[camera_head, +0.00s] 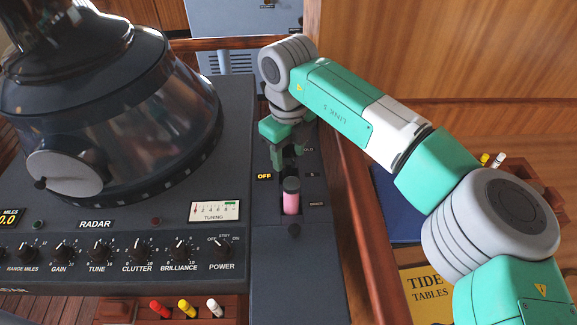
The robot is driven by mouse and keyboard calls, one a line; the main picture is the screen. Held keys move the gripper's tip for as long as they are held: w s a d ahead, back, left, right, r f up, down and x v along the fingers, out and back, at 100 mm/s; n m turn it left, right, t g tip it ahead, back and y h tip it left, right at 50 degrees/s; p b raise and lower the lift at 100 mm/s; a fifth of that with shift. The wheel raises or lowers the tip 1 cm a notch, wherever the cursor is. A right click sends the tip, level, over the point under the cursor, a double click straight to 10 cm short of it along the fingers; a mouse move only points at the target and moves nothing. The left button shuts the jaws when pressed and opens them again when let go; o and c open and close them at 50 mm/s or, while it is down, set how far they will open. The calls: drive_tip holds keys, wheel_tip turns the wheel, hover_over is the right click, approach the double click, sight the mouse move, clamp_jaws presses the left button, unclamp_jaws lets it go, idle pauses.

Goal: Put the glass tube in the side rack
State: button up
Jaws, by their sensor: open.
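A pink cylinder with a dark grey top (291,202), which looks like the glass tube, stands upright in the narrow console panel right of the radar. My gripper (288,165) is open and points down just behind and above its top. I cannot tell whether the fingers touch it or are around it. A wooden rack (118,309) with red, yellow and white pegs shows at the bottom edge, below the radar panel. Yellow and white tops (491,159) of similar pegs show at the right, partly hidden by my arm. I cannot tell which is the side rack.
The radar console (150,240) with its large dark hood (120,110) fills the left. A wooden rail (350,190) runs along the panel's right side. A yellow tide tables book (425,292) and a dark blue book (395,205) lie beyond it, under my arm.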

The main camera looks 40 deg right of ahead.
wheel_tip(320, 180, up, 8)
drive_tip(key=shift+f+b, duration=0.25)
drive_tip(key=shift+b, duration=0.25)
